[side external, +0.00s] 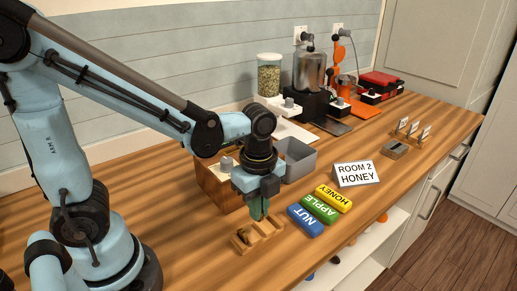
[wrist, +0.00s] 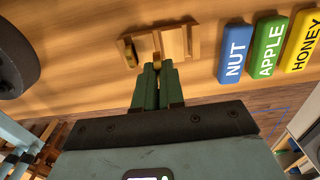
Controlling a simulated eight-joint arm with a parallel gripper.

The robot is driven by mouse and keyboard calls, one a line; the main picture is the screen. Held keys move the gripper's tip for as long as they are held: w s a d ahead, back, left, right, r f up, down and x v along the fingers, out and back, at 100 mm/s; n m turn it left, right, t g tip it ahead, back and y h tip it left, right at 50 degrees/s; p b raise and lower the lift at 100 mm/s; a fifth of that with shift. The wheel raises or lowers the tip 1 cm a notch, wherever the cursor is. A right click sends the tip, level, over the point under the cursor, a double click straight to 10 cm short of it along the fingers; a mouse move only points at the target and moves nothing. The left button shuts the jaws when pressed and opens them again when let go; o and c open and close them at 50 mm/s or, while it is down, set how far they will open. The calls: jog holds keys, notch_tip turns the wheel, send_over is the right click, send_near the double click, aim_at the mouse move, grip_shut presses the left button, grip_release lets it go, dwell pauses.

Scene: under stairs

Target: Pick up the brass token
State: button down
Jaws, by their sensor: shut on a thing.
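A small wooden tray (side external: 257,238) with slots lies near the front edge of the counter. It also shows in the wrist view (wrist: 176,42). My gripper (side external: 260,215) points down at the tray, its green fingers close together. In the wrist view, the fingertips (wrist: 158,66) are shut on a small brass-coloured piece (wrist: 157,58), taken as the brass token, mostly hidden between them. Another brass-coloured piece (wrist: 130,51) stands at the tray's left end. I cannot tell whether the held token still touches the tray.
Blue NUT (side external: 305,221), green APPLE (side external: 320,207) and yellow HONEY (side external: 334,197) blocks lie right of the tray. A ROOM 2 HONEY sign (side external: 356,174) stands behind them. A grey bin (side external: 298,160) is behind my gripper. The counter's front edge is close.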

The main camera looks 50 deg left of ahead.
jog(key=s+d+r, duration=0.6)
jog(key=s+d, duration=0.1)
jog(key=d, duration=0.1)
jog(key=shift+s+d+r, duration=0.35)
jog(key=shift+s+r, duration=0.05)
jog(key=c, duration=1.7)
grip_release()
jog(key=shift+c, duration=0.2)
grip_shut()
jog(key=shift+w, duration=0.1)
